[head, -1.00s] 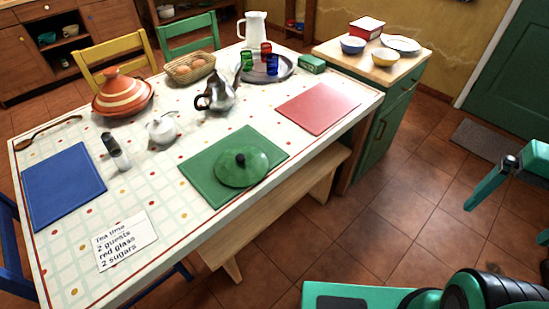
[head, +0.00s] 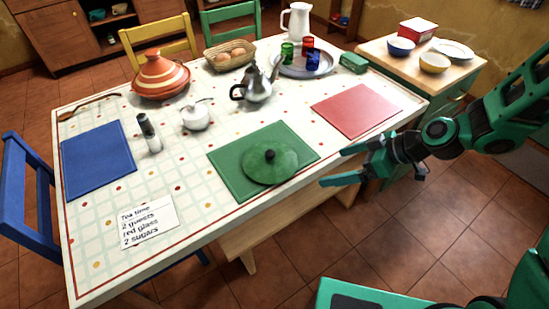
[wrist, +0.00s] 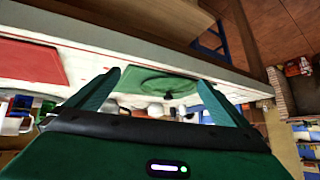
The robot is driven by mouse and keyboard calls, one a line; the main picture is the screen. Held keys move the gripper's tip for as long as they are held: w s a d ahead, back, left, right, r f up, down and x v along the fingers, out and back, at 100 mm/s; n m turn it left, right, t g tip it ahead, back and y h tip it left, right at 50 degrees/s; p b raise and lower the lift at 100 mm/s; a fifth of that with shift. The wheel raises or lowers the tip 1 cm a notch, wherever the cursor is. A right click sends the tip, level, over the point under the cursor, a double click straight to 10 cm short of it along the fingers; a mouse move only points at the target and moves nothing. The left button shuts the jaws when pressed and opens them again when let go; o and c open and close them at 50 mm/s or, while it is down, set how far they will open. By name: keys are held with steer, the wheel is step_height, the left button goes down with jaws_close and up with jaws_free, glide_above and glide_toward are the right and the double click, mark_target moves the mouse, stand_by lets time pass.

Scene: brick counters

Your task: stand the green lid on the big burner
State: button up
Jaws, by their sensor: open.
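The green lid (head: 269,164) with a dark knob lies on the green placemat (head: 230,172) near the table's front edge. It also shows in the wrist view (wrist: 150,84), between my fingers. My gripper (head: 332,168) is open and empty, just to the right of the lid, near the table's front edge, with its fingers pointing left toward the lid. It does not touch the lid. No burner can be made out in any view.
The table (head: 98,237) also holds a red placemat (head: 357,109), a metal teapot (head: 255,86), a tagine (head: 160,78), a white sugar bowl (head: 196,117) and a tray (head: 332,66) of glasses. A wooden bench (head: 262,236) stands below the front edge.

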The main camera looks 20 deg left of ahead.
mark_target(260, 155)
steer(key=a+y, duration=0.1)
steer(key=a, duration=0.3)
steer(key=a+n+y, duration=0.1)
steer(key=a, duration=0.3)
steer(key=a+f+y, duration=0.1)
steer(key=a+y, duration=0.1)
steer(key=a, duration=0.2)
steer(key=shift+w+a+f+n+t, duration=0.1)
steer(key=shift+w+n+t, duration=0.2)
steer(key=shift+n, duration=0.1)
steer(key=shift+w+a, duration=0.1)
steer(key=shift+a, duration=0.5)
steer(key=x, duration=0.5)
steer(key=shift+w+a+f, duration=0.1)
steer(key=shift+a+f, duration=0.05)
steer(key=shift+a, duration=0.75)
steer(key=shift+w+a+f, duration=0.1)
steer(key=shift+a+f, duration=0.1)
steer(key=shift+a, duration=0.75)
steer(key=shift+w+a+f, duration=0.1)
steer(key=shift+a+f, duration=0.05)
steer(key=shift+a, duration=0.75)
steer(key=shift+s+f, duration=0.1)
jaws_close()
